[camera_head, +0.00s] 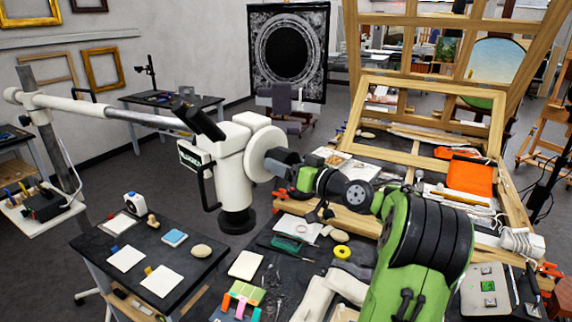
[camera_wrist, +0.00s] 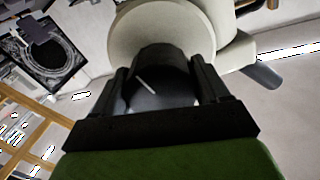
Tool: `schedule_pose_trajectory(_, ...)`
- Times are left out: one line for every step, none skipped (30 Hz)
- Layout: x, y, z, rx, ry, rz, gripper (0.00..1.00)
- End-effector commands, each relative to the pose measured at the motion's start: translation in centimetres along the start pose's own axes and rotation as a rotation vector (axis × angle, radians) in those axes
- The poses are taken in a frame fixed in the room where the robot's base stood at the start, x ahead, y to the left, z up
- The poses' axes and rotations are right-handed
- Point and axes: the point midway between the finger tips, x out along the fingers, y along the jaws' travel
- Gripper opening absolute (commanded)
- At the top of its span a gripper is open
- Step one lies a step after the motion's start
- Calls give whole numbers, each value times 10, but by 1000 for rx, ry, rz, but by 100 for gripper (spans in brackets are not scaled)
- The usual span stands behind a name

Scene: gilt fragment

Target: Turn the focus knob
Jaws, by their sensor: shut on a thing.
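The white microscope head (camera_head: 233,160) hangs on a boom arm above the dark tables, with black eyepieces at its upper left and a black lens at its base. Its large pale disc (camera_head: 264,153) faces my arm. The dark focus knob (camera_wrist: 160,75) stands out from that disc; a short white line marks its face. My gripper (camera_head: 284,165) is at the knob from the right. In the wrist view my gripper (camera_wrist: 160,88) has one finger on each side of the knob and is shut on it. In the head view the fingers hide most of the knob.
The boom (camera_head: 110,112) runs left to a grey post. A dark side table (camera_head: 185,262) with pads and small items stands below left. A wooden easel frame (camera_head: 430,115) rises behind my arm. An orange folder (camera_head: 470,178) and several tools crowd the right bench.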

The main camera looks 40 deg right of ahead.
Motion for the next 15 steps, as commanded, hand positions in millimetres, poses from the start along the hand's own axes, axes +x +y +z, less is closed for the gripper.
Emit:
schedule_pose_trajectory(0, 0, 0, 21, -1, 0, 44)
schedule_pose_trajectory(0, 0, 0, 36, -1, 0, 44)
schedule_pose_trajectory(0, 0, 0, 59, -2, 0, 44)
schedule_pose_trajectory(0, -1, -1, 77, -2, 0, 44)
schedule_pose_trajectory(0, -1, -1, 97, -2, 0, 44)
schedule_pose_trajectory(0, -1, -1, 125, -2, 0, 44)
schedule_pose_trajectory(0, -1, -1, 146, -3, -1, 44)
schedule_pose_trajectory(0, -1, -1, 168, -3, 0, 44)
schedule_pose_trajectory(0, -1, -1, 197, -3, 0, 44)
schedule_pose_trajectory(0, -1, -1, 217, -3, 0, 44)
schedule_pose_trajectory(0, -1, -1, 239, -4, 1, 44)
schedule_pose_trajectory(0, -1, -1, 266, -4, 1, 44)
schedule_pose_trajectory(0, -1, -1, 285, -4, 1, 44)
schedule_pose_trajectory(0, -1, -1, 304, -4, 2, 44)
schedule_pose_trajectory(0, -1, -2, 328, -5, 2, 44)
